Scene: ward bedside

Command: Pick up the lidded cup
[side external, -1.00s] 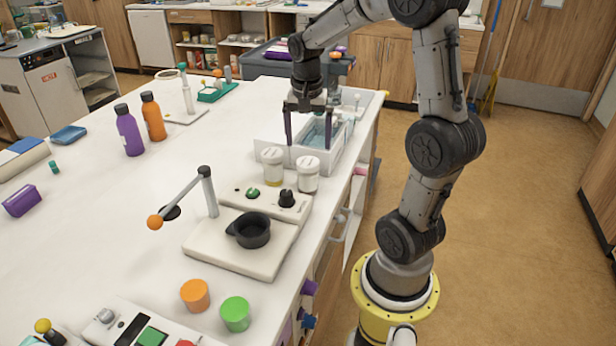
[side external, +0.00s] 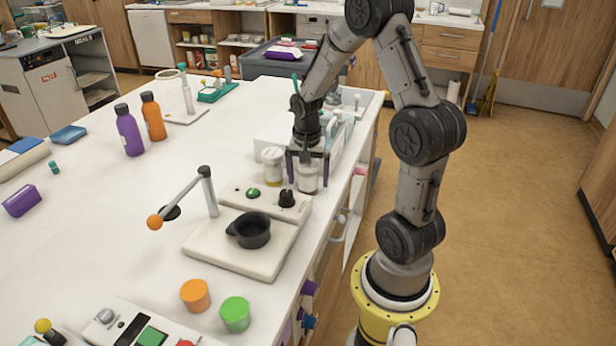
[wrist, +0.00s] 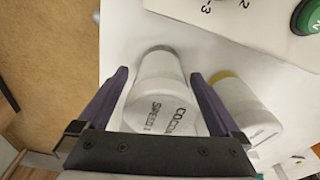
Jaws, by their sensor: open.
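Two lidded cups with white lids stand side by side on the white table. One is a whitish cup (side external: 307,184), mostly behind my fingers; in the wrist view this cup (wrist: 160,80) has lettering on its lid. The other, a cup with yellowish contents (side external: 273,171), stands just left of it and also shows in the wrist view (wrist: 245,105). My gripper (side external: 308,180) is open, its fingers on either side of the whitish cup. In the wrist view one finger lies between the two cups. I cannot tell whether the fingers touch the cup.
A hotplate-like device (side external: 210,252) with a black pan (side external: 250,230) and knobs stands close in front of the cups. A clear-walled tray (side external: 343,140) is behind my gripper. Orange (side external: 195,295) and green (side external: 235,314) round pieces lie nearer. The table edge is close on the right.

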